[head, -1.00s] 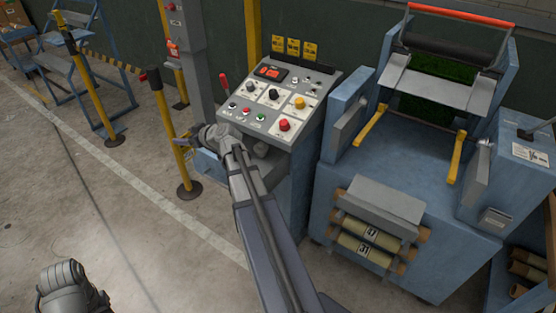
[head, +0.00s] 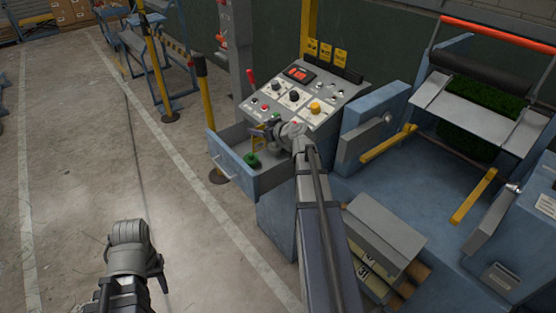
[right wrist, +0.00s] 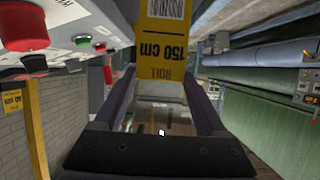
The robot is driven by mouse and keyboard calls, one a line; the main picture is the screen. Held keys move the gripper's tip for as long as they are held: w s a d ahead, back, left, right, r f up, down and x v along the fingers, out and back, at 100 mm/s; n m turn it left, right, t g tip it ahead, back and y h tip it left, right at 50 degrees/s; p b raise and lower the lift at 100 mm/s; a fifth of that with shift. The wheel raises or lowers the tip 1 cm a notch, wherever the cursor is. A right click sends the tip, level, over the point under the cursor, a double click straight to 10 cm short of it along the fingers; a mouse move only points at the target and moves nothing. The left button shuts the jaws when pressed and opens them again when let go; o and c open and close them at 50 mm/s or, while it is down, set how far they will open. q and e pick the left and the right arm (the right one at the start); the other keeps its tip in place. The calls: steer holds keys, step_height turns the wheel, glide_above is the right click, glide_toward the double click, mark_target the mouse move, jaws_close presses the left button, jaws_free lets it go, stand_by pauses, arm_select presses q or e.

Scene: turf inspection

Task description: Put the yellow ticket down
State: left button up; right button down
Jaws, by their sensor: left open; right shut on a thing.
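The yellow ticket (right wrist: 165,25), printed "ROLL 150 cm", is held between the fingers of my right gripper (right wrist: 158,92) in the right wrist view. In the head view my right gripper (head: 268,129) is over the open blue drawer (head: 228,165) below the control panel (head: 300,97). The ticket is small and partly hidden there; I cannot tell whether it touches the drawer. A green object (head: 252,160) lies in the drawer. My left gripper (head: 130,250) is at the lower left, apart from everything, over the floor; its fingertips are hard to make out.
The blue machine (head: 400,200) with yellow arms and a black roller stands to the right. Yellow posts (head: 157,60) stand behind the drawer. The floor at left is clear.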

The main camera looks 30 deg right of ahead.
steer(key=shift+s+d+r, duration=0.15)
steer(key=f+b, duration=0.3)
steer(key=s+d+f+b, duration=0.1)
steer(key=f+b, duration=0.1)
steer(key=shift+f, duration=0.15)
step_height(320, 180, down, 10)
steer(key=b, duration=0.9)
steer(key=shift+b, duration=0.4)
steer(key=shift+f, duration=0.15)
jaws_free()
